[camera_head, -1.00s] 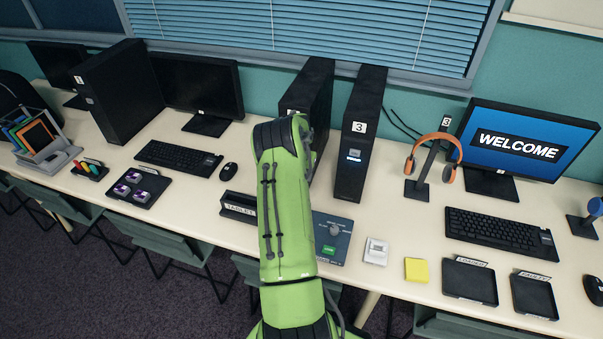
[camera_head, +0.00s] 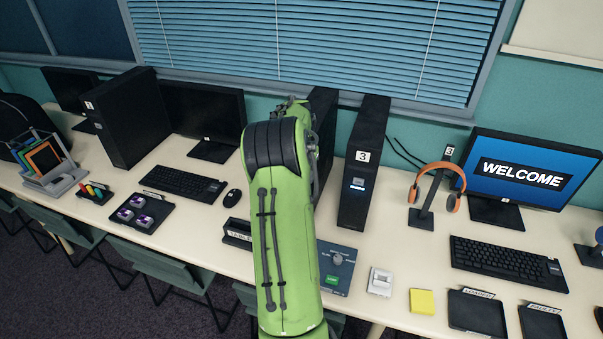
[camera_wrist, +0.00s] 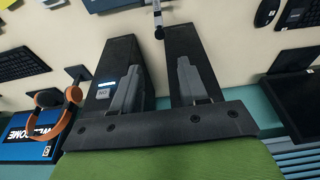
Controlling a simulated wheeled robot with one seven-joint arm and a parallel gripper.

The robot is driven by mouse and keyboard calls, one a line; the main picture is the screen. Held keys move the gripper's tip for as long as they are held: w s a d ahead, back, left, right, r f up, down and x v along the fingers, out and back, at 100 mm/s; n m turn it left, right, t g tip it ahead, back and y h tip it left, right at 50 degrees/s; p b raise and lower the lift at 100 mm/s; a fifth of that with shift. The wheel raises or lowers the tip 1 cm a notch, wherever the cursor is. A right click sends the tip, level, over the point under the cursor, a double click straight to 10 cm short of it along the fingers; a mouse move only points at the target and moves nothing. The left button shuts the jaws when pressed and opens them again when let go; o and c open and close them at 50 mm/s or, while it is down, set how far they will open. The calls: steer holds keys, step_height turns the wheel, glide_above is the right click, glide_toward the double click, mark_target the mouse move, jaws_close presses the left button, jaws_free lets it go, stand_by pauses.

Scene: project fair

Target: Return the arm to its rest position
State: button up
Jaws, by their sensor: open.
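My green arm rises in the middle of the head view, and its elbow hides part of the desk and one black computer tower. My gripper (camera_wrist: 158,88) shows in the wrist view with its two grey fingers wide apart and nothing between them. It is over the desk area with the two black towers, which show beyond the fingers. In the head view the fingers are hidden behind the arm; only a small grey part shows past the elbow.
Orange headphones (camera_head: 455,190) hang on a stand beside the WELCOME monitor (camera_head: 520,172).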

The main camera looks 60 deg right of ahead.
stand_by(0.4)
steer(key=w+a+r+n+t, duration=0.1)
steer(key=w+a+r+n, duration=0.1)
steer(key=a+r, duration=0.5)
steer(key=w+a+r+n+t+y, duration=0.1)
steer(key=w+a+r+n, duration=0.15)
steer(key=a, duration=0.85)
steer(key=w+a+r+n+t, duration=0.1)
steer(key=w+a+r+n, duration=0.15)
steer(key=a+r, duration=0.45)
steer(key=s+a+f+n+t+y, duration=0.1)
steer(key=s+a+n, duration=0.3)
steer(key=s+a, duration=0.3)
steer(key=s+a+f+n+t, duration=0.1)
steer(key=s+a+n, duration=0.4)
steer(key=a, duration=0.9)
steer(key=s+f, duration=0.1)
steer(key=s, duration=0.1)
steer(key=shift+s+a+y, duration=0.2)
steer(key=shift+s+y, duration=0.15)
steer(key=shift+y, duration=0.05)
steer(key=shift+d, duration=0.1)
